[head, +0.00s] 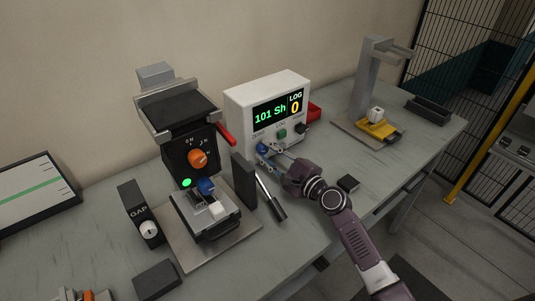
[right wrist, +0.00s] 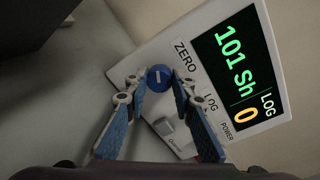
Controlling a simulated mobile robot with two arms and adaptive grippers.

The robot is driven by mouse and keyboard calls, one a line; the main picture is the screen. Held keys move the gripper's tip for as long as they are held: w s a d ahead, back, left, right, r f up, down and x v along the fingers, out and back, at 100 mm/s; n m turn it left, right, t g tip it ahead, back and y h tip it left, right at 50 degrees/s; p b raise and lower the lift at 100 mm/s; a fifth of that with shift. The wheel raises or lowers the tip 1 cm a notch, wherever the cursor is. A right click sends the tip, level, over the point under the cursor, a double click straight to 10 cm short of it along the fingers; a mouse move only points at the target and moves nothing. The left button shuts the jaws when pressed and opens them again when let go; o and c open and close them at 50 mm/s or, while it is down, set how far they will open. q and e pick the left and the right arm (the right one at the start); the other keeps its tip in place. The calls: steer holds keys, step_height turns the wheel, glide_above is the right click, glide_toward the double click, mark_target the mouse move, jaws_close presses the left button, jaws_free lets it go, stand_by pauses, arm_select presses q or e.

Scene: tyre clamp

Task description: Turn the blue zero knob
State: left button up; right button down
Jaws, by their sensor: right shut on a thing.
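The blue zero knob (head: 262,148) is on the lower left of the front of a white readout box (head: 240,117). In the right wrist view the knob (right wrist: 158,76) is round with a pale line mark, beside the printed word ZERO. The box display (right wrist: 240,68) reads "101 Sh" and LOG 0. My right gripper (right wrist: 155,80) reaches the knob from the front, its blue-padded fingertips on either side of it, shut on it. In the head view my right gripper (head: 268,154) partly hides the lower front of the box. My left gripper is not in view.
Left of the box stands a black tester with an orange dial (head: 197,158), a red lever (head: 226,135) and another blue knob (head: 206,186). A green button (head: 282,133) and a black knob (head: 301,128) are on the box front.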

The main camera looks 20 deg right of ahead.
steer(key=shift+f+n, duration=0.1)
steer(key=shift+n, duration=1.4)
steer(key=c, duration=1.6)
jaws_free()
steer(key=shift+s, duration=0.1)
steer(key=v, duration=1.2)
steer(key=shift+a, duration=0.1)
